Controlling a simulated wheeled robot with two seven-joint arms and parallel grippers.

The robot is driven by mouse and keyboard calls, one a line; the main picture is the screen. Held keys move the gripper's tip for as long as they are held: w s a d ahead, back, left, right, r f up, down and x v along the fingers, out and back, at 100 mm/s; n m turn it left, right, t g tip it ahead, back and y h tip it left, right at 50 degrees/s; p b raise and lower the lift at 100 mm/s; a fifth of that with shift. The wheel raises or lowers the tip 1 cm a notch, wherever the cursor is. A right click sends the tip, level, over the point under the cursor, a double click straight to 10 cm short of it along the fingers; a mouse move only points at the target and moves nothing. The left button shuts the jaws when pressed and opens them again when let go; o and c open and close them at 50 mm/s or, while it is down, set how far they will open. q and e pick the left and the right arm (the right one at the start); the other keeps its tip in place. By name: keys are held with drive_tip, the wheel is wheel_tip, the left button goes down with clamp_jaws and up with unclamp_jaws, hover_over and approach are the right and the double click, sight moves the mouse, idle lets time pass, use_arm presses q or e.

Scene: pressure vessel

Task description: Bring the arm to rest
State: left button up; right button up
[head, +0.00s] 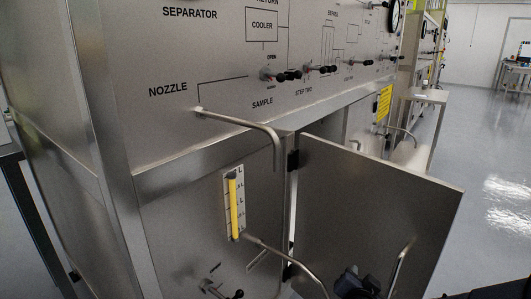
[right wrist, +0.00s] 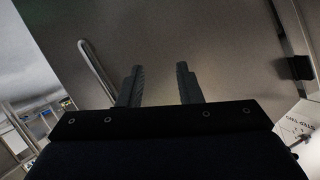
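My right gripper (head: 357,284) shows at the bottom of the head view, dark, in front of the lower part of the open cabinet door (head: 375,200). In the right wrist view its two fingers (right wrist: 160,88) stand apart with nothing between them. The grey door panel (right wrist: 210,45) fills much of that view beyond the fingertips. The door's bar handle (head: 401,264) is right of the gripper in the head view and left of the fingers in the right wrist view (right wrist: 97,72), apart from them. My left gripper is not in view.
The steel vessel panel (head: 190,60) carries black-knobbed valves (head: 285,76) and a bent nozzle pipe (head: 245,124). A yellow level gauge (head: 234,205) and another bent pipe (head: 285,258) are on the lower front. Clear floor (head: 490,150) lies to the right.

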drive_tip(key=s+a+r+n+g+y, duration=0.1)
drive_tip(key=s+a+r+n+y, duration=0.45)
drive_tip(key=s+y, duration=0.35)
drive_tip(key=s+d+f+n+g, duration=0.1)
drive_tip(key=s+f+g, duration=0.15)
drive_tip(key=s, duration=0.55)
drive_tip(key=s+d+f+n+g, duration=0.1)
drive_tip(key=s+d+n+g, duration=0.15)
drive_tip(key=s, duration=0.55)
wheel_tip(320, 180, up, 32)
drive_tip(key=a+g+p, duration=0.1)
drive_tip(key=p, duration=3)
drive_tip(key=shift+m+p, duration=0.3)
drive_tip(key=shift+p, duration=0.05)
